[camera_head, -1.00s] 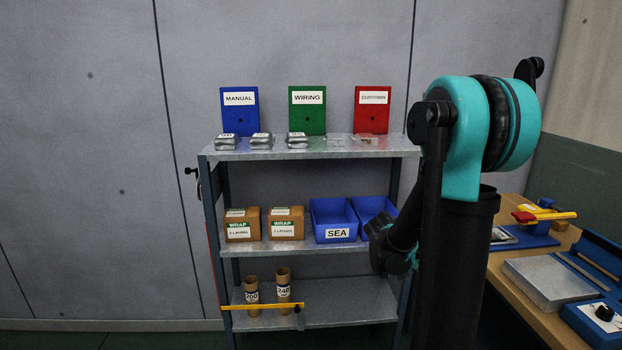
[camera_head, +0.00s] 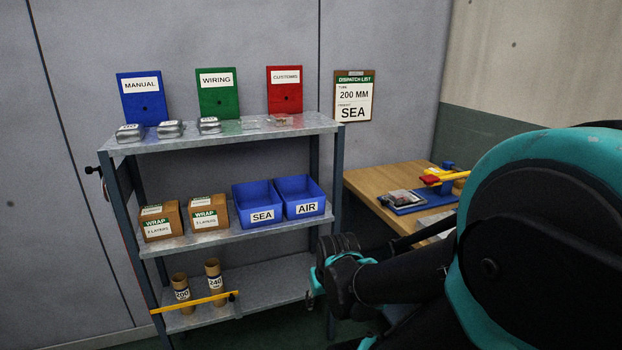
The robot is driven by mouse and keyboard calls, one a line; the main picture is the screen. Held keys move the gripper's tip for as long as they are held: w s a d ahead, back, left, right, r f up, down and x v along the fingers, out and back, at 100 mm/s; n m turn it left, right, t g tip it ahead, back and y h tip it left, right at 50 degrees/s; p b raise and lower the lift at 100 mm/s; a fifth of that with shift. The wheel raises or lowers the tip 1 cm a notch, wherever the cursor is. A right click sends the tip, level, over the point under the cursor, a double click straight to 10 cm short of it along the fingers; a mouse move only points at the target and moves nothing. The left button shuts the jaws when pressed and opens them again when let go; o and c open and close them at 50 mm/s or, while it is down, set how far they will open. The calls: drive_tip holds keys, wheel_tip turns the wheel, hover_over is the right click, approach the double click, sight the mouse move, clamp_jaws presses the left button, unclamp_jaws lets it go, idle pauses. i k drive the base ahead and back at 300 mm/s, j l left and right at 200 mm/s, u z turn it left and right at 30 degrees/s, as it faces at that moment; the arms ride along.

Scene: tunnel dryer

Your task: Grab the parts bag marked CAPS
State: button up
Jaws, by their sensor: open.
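Two small clear bags lie on the top shelf of the rack (camera_head: 225,137), one left (camera_head: 250,123) and one right (camera_head: 281,120). The right one shows some brownish contents. I cannot read a CAPS mark on either. Several silver packs with white labels lie to their left: a left one (camera_head: 130,134), a middle one (camera_head: 170,129) and a right one (camera_head: 209,126). Their print is too small to read. My arm fills the right side, with a dark and teal joint in front of the rack's right post. I cannot make out my gripper's fingers.
Blue MANUAL (camera_head: 141,105), green WIRING (camera_head: 217,100) and red CUSTOMS (camera_head: 285,98) boards stand behind the bags. Below are WRAP boxes (camera_head: 160,222), SEA (camera_head: 262,216) and AIR (camera_head: 306,209) bins and tubes behind a yellow bar (camera_head: 195,303). A wooden bench (camera_head: 375,183) stands right.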

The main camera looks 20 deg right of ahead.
sight(399, 196)
drive_tip(key=z, duration=0.85)
